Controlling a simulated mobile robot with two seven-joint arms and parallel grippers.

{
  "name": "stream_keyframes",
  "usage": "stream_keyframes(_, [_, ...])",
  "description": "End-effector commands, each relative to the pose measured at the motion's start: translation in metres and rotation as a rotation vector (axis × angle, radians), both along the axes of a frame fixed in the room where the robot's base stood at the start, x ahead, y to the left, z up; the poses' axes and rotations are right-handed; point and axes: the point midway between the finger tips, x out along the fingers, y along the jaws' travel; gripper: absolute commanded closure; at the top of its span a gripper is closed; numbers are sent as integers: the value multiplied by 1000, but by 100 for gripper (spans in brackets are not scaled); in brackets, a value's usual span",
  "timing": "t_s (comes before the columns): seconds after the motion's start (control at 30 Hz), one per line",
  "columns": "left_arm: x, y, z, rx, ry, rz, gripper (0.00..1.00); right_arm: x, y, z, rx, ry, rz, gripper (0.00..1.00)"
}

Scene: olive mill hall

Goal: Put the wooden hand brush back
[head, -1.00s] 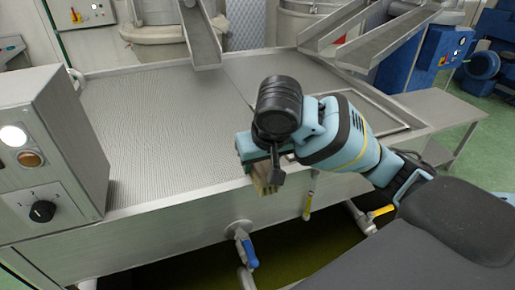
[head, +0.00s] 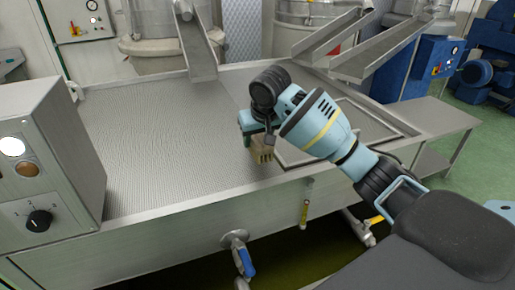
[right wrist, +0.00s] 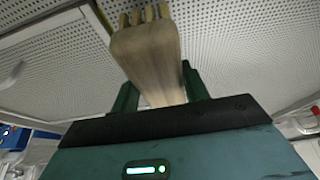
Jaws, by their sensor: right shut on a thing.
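The wooden hand brush (right wrist: 150,55) is between the two green fingers of my right gripper (right wrist: 158,90) in the right wrist view, with pale bristle tufts at its far end. In the head view the right gripper (head: 257,137) is over the perforated metal surface of the wide steel vat, near its front edge. The rest of the brush is hidden by the gripper and wrist. My left gripper is not in view.
The perforated surface (head: 150,130) is clear left of the gripper. A framed panel (head: 375,130) lies to its right. A control box with knob (head: 50,160) stands at the left. Metal chutes (head: 197,50) hang over the back edge. Valves (head: 242,258) stick out in front.

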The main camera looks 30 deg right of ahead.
Motion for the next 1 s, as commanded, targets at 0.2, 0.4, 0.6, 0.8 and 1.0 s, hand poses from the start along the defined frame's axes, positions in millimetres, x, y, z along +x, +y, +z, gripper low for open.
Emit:
stream_keyframes(0.2, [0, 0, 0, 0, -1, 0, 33, 0, 0, -5, 0, 0, 1, 83])
stream_keyframes(0.4, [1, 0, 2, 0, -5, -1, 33, 0, 0, -29, -1, 1, 0, 83])
stream_keyframes(0.6, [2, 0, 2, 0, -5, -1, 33, 0, 0, -34, 0, -2, 0, 83])
stream_keyframes(0.8, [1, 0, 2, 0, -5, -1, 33, 0, 0, -37, 0, -1, 0, 83])
stream_keyframes(1.0, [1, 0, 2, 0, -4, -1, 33, 0, 0, -38, 0, 0, 0, 37])
